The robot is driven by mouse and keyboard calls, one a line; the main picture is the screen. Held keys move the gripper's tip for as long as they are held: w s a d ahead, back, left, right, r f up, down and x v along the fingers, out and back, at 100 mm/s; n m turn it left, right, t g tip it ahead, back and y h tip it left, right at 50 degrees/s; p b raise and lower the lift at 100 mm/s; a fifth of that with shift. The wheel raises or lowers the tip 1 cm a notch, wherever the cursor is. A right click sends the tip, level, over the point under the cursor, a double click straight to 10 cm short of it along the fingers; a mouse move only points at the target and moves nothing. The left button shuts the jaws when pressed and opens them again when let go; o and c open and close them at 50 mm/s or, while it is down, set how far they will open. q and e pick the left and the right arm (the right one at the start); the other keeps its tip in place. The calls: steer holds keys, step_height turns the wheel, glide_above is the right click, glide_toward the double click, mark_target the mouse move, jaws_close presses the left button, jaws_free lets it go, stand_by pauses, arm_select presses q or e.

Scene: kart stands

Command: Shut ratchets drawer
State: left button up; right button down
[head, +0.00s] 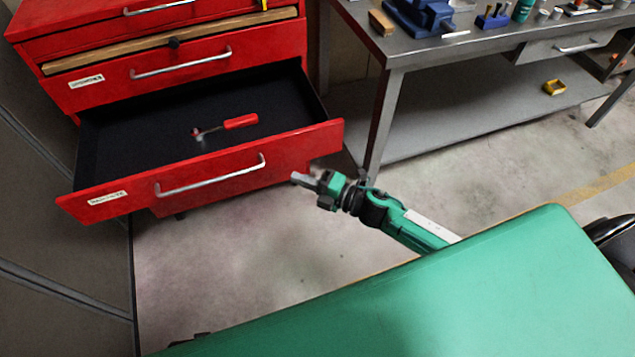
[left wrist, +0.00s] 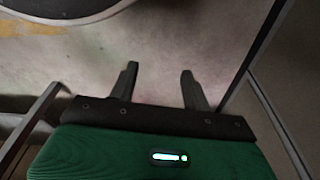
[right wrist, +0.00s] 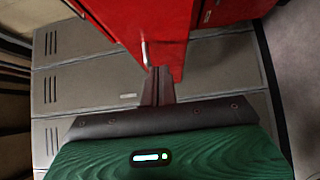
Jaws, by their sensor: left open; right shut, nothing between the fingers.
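The red ratchets drawer (head: 215,178) is pulled out of the red cabinet in the head view, with a silver bar handle (head: 210,176) and a label at its left that is too small to read surely. A red-handled ratchet (head: 240,122) lies on its dark lining. My right gripper (head: 299,178) is shut and empty, close to the right end of the drawer front. The drawer front also shows in the right wrist view (right wrist: 172,45), beyond the shut fingers (right wrist: 157,82). My left gripper (left wrist: 158,88) is open and empty above the floor in the left wrist view.
The red cabinet (head: 290,50) has a shut drawer above the open one. A grey metal workbench (head: 420,55) with a lower shelf stands at the right. Grey lockers (head: 50,230) stand at the left. The floor before the drawer is clear.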

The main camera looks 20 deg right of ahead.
mark_target(272, 158)
steer(key=w, duration=0.2)
steer(key=w+a, duration=0.1)
steer(key=w, duration=0.1)
steer(key=w+a, duration=0.1)
steer(key=w, duration=0.1)
steer(key=shift+a, duration=0.15)
arm_select(q)
steer(key=shift+s+a+f, duration=0.1)
steer(key=shift+s+f, duration=0.05)
steer(key=shift+f, duration=0.65)
arm_select(e)
steer(key=shift+w, duration=0.1)
arm_select(q)
steer(key=shift+w, duration=0.2)
arm_select(e)
steer(key=shift+w, duration=0.1)
